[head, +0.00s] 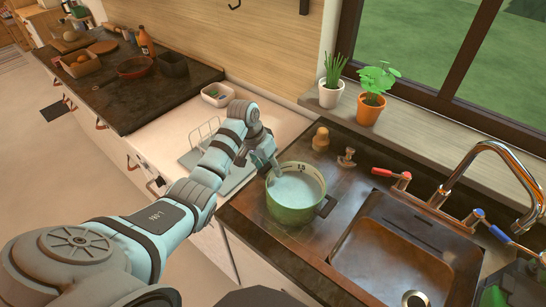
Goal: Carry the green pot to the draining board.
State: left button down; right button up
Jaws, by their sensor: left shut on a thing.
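The green pot (294,208) is on or just above the dark counter, left of the sink; I cannot tell whether it touches. It is upright, with a pale liquid or pale inside and a dark handle at its lower right. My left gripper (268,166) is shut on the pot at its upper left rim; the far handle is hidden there. A pale grey board with a wire rack (203,134), which looks like the draining board, lies left of the pot, partly hidden by my left arm. My right gripper is not in view.
The sink (385,248) with a tall tap (508,160) is right of the pot. A wooden-topped item (320,138) and a small brass fitting (347,157) stand behind it. Two potted plants (370,108) are on the sill. A white tub (217,95) stands on the pale counter.

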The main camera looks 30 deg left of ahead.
pick_arm(q)
jog(key=c, duration=1)
grip_release()
jog(key=shift+o, duration=0.2)
jog(key=shift+s, duration=0.1)
jog(key=v, duration=1.2)
